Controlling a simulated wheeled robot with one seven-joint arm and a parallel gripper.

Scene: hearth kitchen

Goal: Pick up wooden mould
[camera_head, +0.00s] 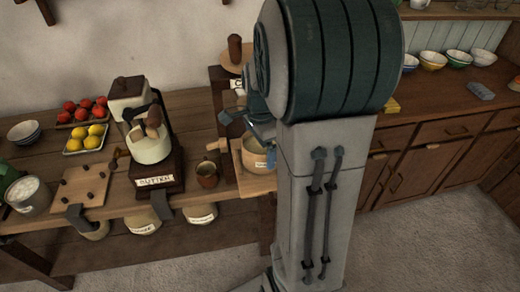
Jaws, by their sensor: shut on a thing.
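My gripper (234,117) shows only in part, as blue-grey metal left of my large arm link, which hides much of it. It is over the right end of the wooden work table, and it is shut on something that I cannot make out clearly. A small pale wooden piece with a short handle (216,145) shows just below it; it may be the wooden mould, but I cannot tell whether it is held or touches the wooden box beside it.
A labelled mixer (156,165), a brown mug (207,175), a lemon tray (85,140), tomatoes (82,108) and a peg board (84,186) crowd the table (190,108). A pot (257,156) stands close by. Bowls (432,60) line the right counter.

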